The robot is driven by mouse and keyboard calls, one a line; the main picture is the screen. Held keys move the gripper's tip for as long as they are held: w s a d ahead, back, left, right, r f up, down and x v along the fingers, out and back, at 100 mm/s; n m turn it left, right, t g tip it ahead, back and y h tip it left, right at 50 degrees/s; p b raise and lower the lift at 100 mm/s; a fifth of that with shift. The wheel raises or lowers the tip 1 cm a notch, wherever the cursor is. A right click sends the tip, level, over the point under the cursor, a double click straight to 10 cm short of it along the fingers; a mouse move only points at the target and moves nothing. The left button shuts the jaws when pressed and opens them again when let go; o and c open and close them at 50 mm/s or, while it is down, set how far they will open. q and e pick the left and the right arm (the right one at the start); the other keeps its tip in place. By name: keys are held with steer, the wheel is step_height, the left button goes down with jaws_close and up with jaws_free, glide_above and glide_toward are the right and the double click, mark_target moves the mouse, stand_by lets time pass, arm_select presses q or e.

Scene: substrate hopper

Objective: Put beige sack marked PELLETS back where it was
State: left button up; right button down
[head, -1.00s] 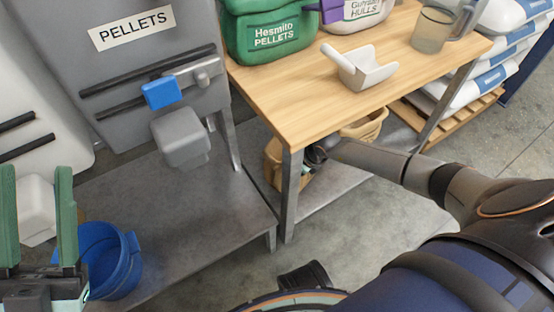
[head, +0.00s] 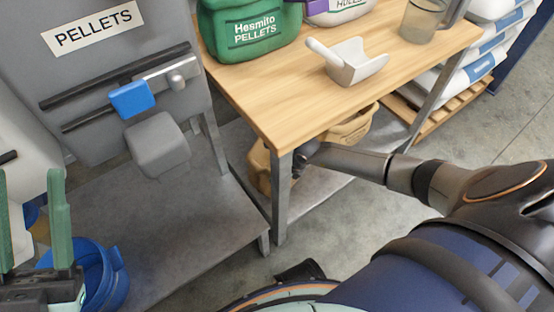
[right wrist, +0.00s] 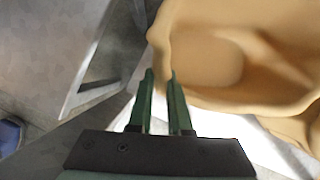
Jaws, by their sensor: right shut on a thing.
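A beige sack (head: 262,168) shows under the wooden table, partly hidden by the front table leg. A second beige shape (head: 352,126) shows under the table further right; I cannot tell whether it is another sack. No PELLETS marking is readable on either. My right arm reaches under the tabletop, and its gripper is mostly hidden in the head view. In the right wrist view my right gripper (right wrist: 161,76) has its fingers close together at the rim of an open-topped beige sack (right wrist: 225,50), shut on it. My left gripper (head: 29,180) is open and empty at lower left.
A grey hopper labelled PELLETS (head: 95,30) stands left, above a low grey platform (head: 185,215). A blue bucket (head: 112,265) is near my left gripper.

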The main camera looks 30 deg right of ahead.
steer(key=c, duration=0.8)
jaws_free()
steer(key=shift+c, duration=0.2)
steer(key=shift+r, duration=0.25)
steer(key=p+v, duration=0.3)
steer(key=shift+s+d+r, duration=0.2)
steer(key=shift+s+r, duration=0.05)
steer(key=shift+s, duration=0.05)
steer(key=s+d+p, duration=0.3)
steer(key=s+d, duration=0.2)
steer(key=s, duration=0.5)
steer(key=shift+f, duration=0.4)
steer(key=shift+s, duration=0.1)
